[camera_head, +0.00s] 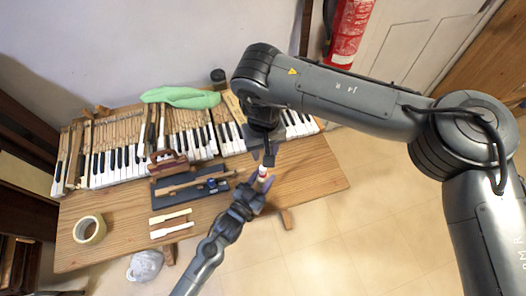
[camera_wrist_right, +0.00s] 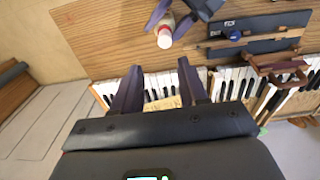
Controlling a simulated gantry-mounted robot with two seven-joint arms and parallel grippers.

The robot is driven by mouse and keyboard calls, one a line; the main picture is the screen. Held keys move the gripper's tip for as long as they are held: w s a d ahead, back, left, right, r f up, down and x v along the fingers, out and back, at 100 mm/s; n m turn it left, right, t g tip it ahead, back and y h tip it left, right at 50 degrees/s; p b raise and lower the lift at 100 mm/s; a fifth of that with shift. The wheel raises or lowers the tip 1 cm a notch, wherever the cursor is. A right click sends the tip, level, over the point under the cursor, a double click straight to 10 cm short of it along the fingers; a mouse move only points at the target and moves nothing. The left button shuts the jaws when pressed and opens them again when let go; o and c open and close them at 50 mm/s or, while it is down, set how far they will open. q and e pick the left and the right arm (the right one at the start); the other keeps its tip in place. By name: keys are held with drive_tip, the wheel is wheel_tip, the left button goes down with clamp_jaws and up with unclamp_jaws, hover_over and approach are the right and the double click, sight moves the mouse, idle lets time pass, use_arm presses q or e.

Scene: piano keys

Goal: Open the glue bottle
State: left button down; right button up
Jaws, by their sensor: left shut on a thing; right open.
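The glue bottle (camera_head: 263,176) is small and white with a red part. My left gripper (camera_head: 257,188) is shut on it near the table's front right edge. In the right wrist view the bottle (camera_wrist_right: 165,34) stands between the left gripper's dark fingers, a pale end toward the camera and a red band behind. My right gripper (camera_head: 268,156) is just beyond the bottle in the head view. In its own wrist view its two fingers (camera_wrist_right: 159,88) are spread and empty, with the bottle ahead of them and not between them.
Piano keys (camera_head: 119,160) line the back of the wooden table (camera_head: 130,213). A green cloth (camera_head: 182,97) lies on them. A dark tray (camera_head: 193,190) holds a wooden tool and a small blue item. A tape roll (camera_head: 89,229) and white key pieces (camera_head: 171,231) lie in front.

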sight(263, 170)
drive_tip(key=shift+s+a+f, duration=0.2)
drive_tip(key=shift+s+f, duration=0.05)
drive_tip(key=shift+f, duration=0.2)
drive_tip(key=shift+s+f, duration=0.1)
drive_tip(key=shift+f, duration=3.95)
clamp_jaws()
